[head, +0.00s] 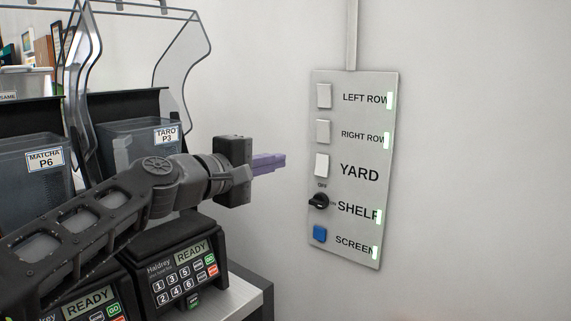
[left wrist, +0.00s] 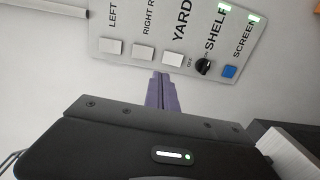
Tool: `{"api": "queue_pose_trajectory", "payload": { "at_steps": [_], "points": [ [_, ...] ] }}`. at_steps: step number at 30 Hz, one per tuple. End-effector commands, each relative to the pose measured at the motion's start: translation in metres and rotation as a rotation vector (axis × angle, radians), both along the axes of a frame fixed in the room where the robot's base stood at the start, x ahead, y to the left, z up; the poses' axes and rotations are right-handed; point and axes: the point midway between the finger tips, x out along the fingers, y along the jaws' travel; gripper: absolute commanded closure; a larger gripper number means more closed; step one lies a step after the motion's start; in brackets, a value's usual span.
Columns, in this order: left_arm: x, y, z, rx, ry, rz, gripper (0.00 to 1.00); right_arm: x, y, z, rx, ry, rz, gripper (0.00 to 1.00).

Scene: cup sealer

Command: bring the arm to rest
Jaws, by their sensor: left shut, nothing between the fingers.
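My left gripper (head: 283,161) reaches in from the left in the head view. Its purple fingers are shut with nothing between them, and they point toward the wall panel. In the left wrist view the shut fingers (left wrist: 160,76) lie just below the YARD switch in the picture. In the head view a gap shows between the fingertips and the panel (head: 334,88). My right gripper is not in view.
The panel has white switches for LEFT ROW, RIGHT ROW and YARD (head: 322,165), a black SHELF knob (head: 318,201) and a blue SCREEN button (head: 320,233). Green lights glow beside all but YARD. Dispensers with a TARO bin (head: 122,153) and READY keypads (head: 178,272) stand left.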

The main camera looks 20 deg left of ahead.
Motion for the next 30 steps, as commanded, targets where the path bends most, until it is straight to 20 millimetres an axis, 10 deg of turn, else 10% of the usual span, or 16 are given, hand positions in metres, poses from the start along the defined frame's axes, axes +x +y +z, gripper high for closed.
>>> {"api": "queue_pose_trajectory", "payload": {
  "at_steps": [20,26,30],
  "points": [
    [0.002,0.013,0.001,0.07,-0.037,0.049,1.0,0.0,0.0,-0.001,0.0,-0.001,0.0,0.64],
    [0.03,0.028,-0.085,0.323,0.01,0.13,1.0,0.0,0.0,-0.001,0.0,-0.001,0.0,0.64],
    [0.048,0.023,-0.19,0.505,0.109,0.111,1.0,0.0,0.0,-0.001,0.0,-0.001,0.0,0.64]
  ]
}}
